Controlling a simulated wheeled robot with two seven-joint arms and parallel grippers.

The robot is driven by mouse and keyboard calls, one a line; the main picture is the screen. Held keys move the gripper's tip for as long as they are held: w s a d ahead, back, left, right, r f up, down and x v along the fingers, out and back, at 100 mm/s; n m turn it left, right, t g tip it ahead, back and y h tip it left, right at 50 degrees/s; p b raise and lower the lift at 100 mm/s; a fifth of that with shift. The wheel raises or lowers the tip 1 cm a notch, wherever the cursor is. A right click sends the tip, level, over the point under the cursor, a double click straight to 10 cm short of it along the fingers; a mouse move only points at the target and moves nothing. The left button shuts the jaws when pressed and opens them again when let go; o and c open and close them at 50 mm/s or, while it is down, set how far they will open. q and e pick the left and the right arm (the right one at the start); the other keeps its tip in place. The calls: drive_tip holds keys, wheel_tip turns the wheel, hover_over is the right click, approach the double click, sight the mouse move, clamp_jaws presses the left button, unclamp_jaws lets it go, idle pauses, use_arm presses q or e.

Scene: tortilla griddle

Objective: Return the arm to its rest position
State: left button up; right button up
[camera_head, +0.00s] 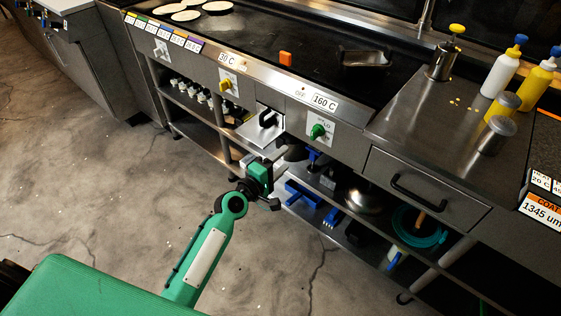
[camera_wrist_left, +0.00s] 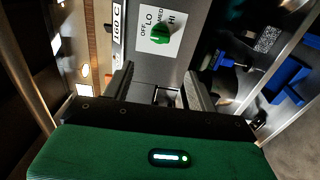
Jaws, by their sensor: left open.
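My left arm (camera_head: 207,255) is green and reaches up from the lower left in the head view. Its left gripper (camera_head: 275,178) is in front of the griddle counter, below the green knob (camera_head: 318,131). In the left wrist view the gripper's two dark fingers (camera_wrist_left: 158,88) stand apart with nothing seen held between them. The green knob also shows ahead of them in the wrist view (camera_wrist_left: 161,33). A small pulled-out metal drawer with a black handle (camera_head: 267,119) is just behind the gripper in the head view. My right gripper is not in view.
Shelves below hold blue items (camera_head: 303,195) and a metal bowl (camera_head: 363,200). Bottles (camera_head: 503,72) stand on the right counter. The floor (camera_head: 90,190) on the left is clear.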

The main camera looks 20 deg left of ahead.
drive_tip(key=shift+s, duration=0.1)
